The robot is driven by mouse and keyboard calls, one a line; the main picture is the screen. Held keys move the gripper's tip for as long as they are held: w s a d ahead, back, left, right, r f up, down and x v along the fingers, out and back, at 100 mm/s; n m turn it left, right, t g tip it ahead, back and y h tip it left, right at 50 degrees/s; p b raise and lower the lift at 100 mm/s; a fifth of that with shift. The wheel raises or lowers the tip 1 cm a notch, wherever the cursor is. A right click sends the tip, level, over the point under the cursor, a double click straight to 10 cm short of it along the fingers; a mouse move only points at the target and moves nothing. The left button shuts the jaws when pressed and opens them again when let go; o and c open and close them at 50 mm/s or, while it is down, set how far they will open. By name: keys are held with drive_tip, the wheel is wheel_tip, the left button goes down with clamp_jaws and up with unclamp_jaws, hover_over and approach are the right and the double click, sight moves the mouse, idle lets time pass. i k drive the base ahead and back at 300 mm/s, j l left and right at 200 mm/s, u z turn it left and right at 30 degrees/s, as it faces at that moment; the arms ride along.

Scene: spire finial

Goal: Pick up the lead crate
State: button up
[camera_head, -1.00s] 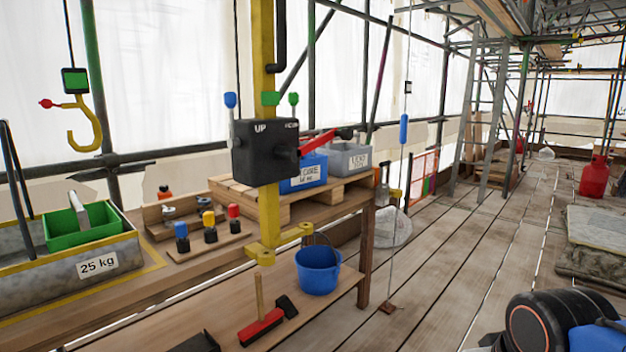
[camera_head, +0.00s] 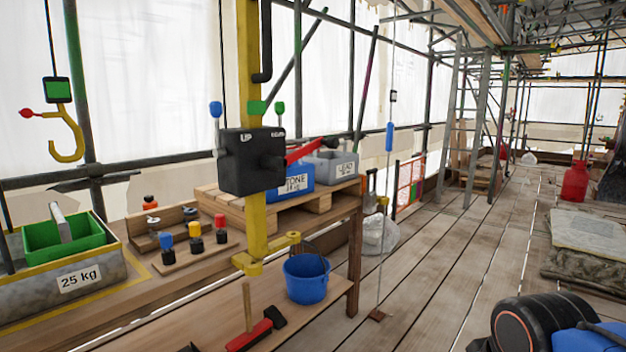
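The lead crate (camera_head: 321,174) is a small grey bin with a white label reading LEAD. It sits at the right end of a wooden pallet (camera_head: 229,204) on the workbench. A blue crate (camera_head: 293,182) labelled STONE stands to its left on the same pallet. The yellow post (camera_head: 257,215) and black control box (camera_head: 251,161) stand in front of the pallet, and a red lever (camera_head: 306,151) passes just above the blue crate and near the lead crate. My gripper is not in view; a dark, rounded part of my arm shows at the lower right.
A thin cord with a blue grip (camera_head: 389,137) hangs right of the lead crate. A yellow hook (camera_head: 68,143) hangs at left.

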sight(331, 167)
drive_tip(key=i+l, duration=0.1)
drive_tip(key=i, duration=0.35)
drive_tip(key=i+l+u, duration=0.1)
drive_tip(key=i, duration=0.3)
drive_tip(key=i+l, duration=0.15)
drive_tip(key=i, duration=0.25)
